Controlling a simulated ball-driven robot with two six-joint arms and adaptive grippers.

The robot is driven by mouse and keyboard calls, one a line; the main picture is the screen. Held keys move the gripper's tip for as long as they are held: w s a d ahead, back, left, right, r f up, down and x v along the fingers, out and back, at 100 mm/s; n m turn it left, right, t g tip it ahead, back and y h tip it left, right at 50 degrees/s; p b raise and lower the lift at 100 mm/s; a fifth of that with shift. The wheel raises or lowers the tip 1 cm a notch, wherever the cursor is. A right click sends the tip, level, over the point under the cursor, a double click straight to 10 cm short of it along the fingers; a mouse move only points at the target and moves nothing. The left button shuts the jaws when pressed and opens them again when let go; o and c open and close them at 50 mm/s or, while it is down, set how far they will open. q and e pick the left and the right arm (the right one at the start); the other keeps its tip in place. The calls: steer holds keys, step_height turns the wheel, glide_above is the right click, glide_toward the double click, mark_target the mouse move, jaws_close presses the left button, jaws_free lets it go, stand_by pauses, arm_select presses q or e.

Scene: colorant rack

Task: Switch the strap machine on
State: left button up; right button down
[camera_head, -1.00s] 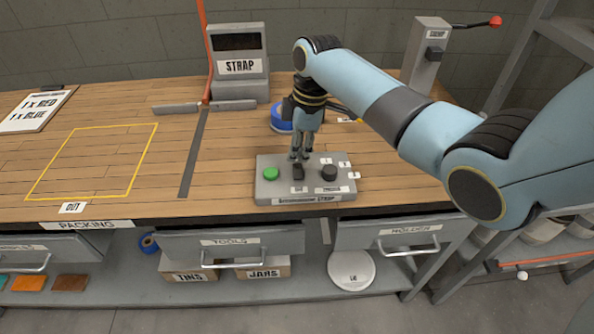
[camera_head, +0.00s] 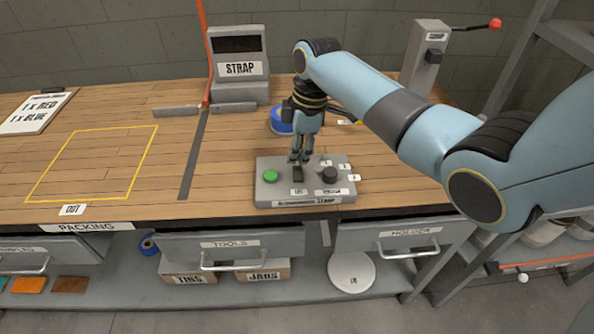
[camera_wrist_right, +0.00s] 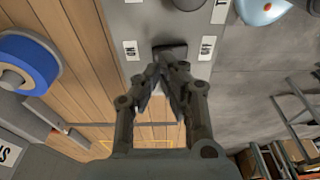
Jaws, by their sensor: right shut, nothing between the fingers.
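The strap machine (camera_head: 238,66) is a grey unit with a dark screen and a STRAP label, at the back of the bench. Its control box (camera_head: 262,194) at the bench's front holds a green button (camera_head: 270,176), a black switch (camera_head: 298,175) and a black knob (camera_head: 330,175). My right gripper (camera_head: 300,158) points down, shut and empty, with its fingertips at the switch's back edge. In the wrist view the fingertips (camera_wrist_right: 167,68) overlap the edge of the switch (camera_wrist_right: 170,51); I cannot tell whether they touch. My left gripper is out of view.
A blue tape roll (camera_head: 281,120) lies behind the right gripper. A grey post (camera_head: 427,58) with a red-tipped lever stands at the back right. A yellow-outlined area (camera_head: 95,162) on the left of the bench is clear. Drawers (camera_head: 232,244) run below the front edge.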

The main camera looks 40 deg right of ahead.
mark_target(298, 168)
steer(key=shift+f+b, duration=0.65)
steer(key=shift+f, duration=0.45)
stand_by(0.6)
steer(key=shift+r, duration=0.1)
step_height(298, 168, up, 7)
steer(key=p, duration=0.7)
steer(key=shift+p, duration=0.35)
